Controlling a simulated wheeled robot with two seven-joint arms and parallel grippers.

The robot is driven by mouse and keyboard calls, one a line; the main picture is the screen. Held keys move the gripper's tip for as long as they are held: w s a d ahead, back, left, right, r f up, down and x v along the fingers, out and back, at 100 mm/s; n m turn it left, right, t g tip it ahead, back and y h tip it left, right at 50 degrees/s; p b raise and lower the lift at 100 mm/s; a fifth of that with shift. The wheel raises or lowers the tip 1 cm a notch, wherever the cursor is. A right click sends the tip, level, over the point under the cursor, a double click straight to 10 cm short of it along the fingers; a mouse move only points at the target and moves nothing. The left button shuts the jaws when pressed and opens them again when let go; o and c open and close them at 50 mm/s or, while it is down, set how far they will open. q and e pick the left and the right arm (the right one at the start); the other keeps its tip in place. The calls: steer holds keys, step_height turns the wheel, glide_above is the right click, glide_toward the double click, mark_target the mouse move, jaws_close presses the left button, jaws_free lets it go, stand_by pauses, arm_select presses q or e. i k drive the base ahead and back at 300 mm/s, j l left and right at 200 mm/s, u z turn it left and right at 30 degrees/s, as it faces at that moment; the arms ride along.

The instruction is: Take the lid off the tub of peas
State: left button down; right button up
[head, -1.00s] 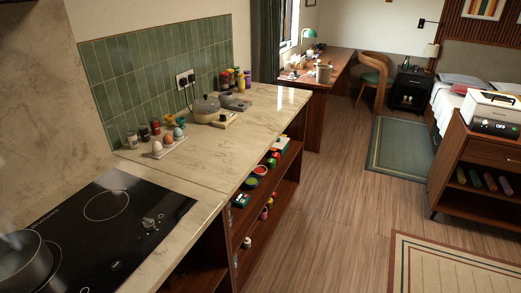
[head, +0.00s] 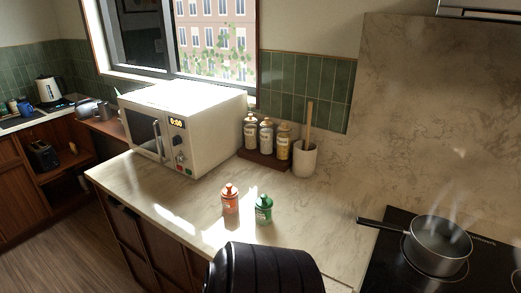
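A small green tub (head: 263,210) with a green knobbed lid stands upright on the marble counter in the middle of the head view. It may be the tub of peas; its label is too small to read. The lid appears seated on top. A similar orange tub (head: 230,199) with a lid stands just to its left, a small gap apart. Neither of my grippers shows. A dark ribbed shape at the bottom centre covers the counter's front edge, and I cannot tell what it is.
A white microwave (head: 185,125) stands at the back left of the counter (head: 190,205). Several jars on a wooden rack (head: 262,163) and a utensil crock (head: 304,160) stand behind the tubs. A steaming pot (head: 437,247) is on the black hob at right.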

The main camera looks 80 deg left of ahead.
mark_target(263, 201)
steer(key=u, duration=2.65)
